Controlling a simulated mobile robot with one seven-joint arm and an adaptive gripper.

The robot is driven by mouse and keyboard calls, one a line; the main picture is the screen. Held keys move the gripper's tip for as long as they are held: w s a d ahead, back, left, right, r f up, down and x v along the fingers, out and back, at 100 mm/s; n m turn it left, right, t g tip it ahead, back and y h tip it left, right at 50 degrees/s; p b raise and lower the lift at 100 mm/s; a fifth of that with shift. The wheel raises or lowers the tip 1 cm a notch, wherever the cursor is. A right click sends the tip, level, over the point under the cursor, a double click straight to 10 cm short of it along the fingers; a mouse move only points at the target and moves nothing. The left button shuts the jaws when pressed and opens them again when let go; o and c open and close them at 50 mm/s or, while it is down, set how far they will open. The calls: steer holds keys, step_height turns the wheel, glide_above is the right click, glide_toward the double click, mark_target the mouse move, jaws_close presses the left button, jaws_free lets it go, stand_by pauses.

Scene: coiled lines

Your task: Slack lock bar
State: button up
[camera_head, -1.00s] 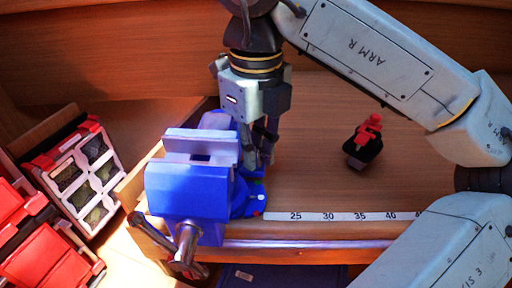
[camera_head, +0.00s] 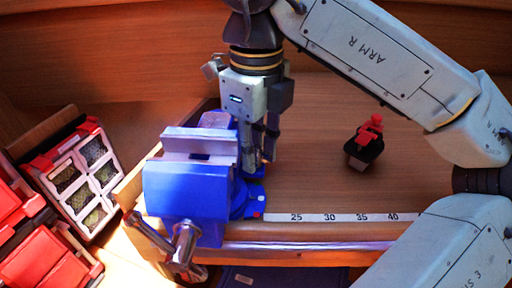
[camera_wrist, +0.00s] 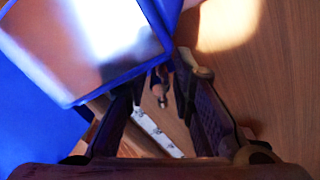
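A blue bench vise (camera_head: 188,190) stands at the front left corner of the workbench, with a metal screw handle (camera_head: 150,232) at its front. My gripper (camera_head: 262,165) points down just right of the vise body, close above its blue base. In the wrist view the vise (camera_wrist: 40,100) fills the upper left. A small metal bar with a rounded end (camera_wrist: 160,92) shows between my fingertips (camera_wrist: 160,85), which are apart; I see no contact with it. In the head view this bar is hidden behind my gripper and the vise.
A black and red object (camera_head: 365,142) stands on the bench to the right. A ruler strip (camera_head: 340,217) runs along the front edge. Red bins and a case with clear compartments (camera_head: 88,180) lie at the left. The bench between the gripper and the black and red object is clear.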

mark_target(255, 146)
step_height(255, 146, up, 8)
steer(key=shift+f, duration=0.25)
stand_by(0.4)
